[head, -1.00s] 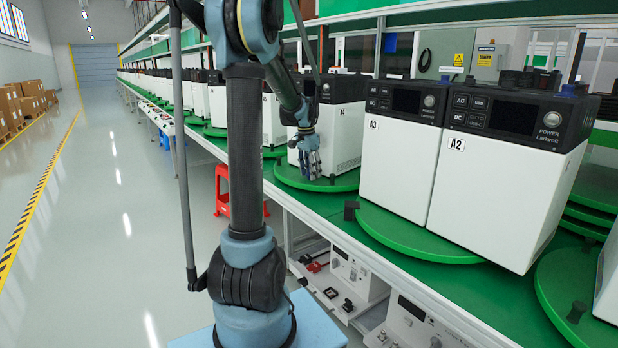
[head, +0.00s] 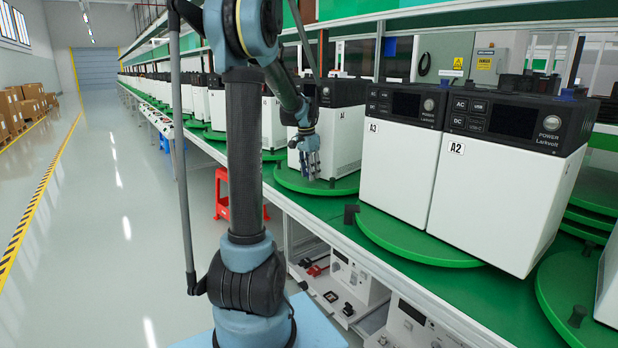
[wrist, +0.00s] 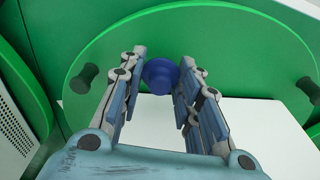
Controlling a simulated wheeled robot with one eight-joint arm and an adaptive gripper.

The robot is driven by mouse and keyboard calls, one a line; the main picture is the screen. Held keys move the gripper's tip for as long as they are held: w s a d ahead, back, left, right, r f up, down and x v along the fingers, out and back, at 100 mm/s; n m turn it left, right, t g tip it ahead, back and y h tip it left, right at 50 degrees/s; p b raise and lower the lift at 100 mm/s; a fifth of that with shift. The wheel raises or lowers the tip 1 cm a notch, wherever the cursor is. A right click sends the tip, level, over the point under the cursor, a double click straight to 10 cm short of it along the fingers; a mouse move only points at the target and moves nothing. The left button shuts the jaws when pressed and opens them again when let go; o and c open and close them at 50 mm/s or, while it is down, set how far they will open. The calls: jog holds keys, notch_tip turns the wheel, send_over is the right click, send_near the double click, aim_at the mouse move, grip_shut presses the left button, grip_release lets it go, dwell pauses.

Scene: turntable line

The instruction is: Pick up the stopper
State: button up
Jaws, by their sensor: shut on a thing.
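The stopper (wrist: 161,75) is a dark blue round knob with a wide flange and a narrower end. In the wrist view it sits between the fingertips of my gripper (wrist: 160,80), which is shut on it. A green turntable disc (wrist: 215,50) lies behind it and a white surface (wrist: 265,120) below. In the head view my gripper (head: 309,175) hangs beside the front of a white unit on a green turntable (head: 335,187). The stopper cannot be made out there. Whether it touches anything besides the fingers I cannot tell.
Black pegs (wrist: 84,77) stand at the disc's edges, one more at the right (wrist: 309,87). White units A3 (head: 400,165) and A2 (head: 500,190) stand close on the right. A red stool (head: 222,195) is by the bench. The aisle floor (head: 110,220) is clear.

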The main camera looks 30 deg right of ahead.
notch_tip(320, 180, up, 26)
jog(key=shift+r, duration=0.25)
dwell(0.6)
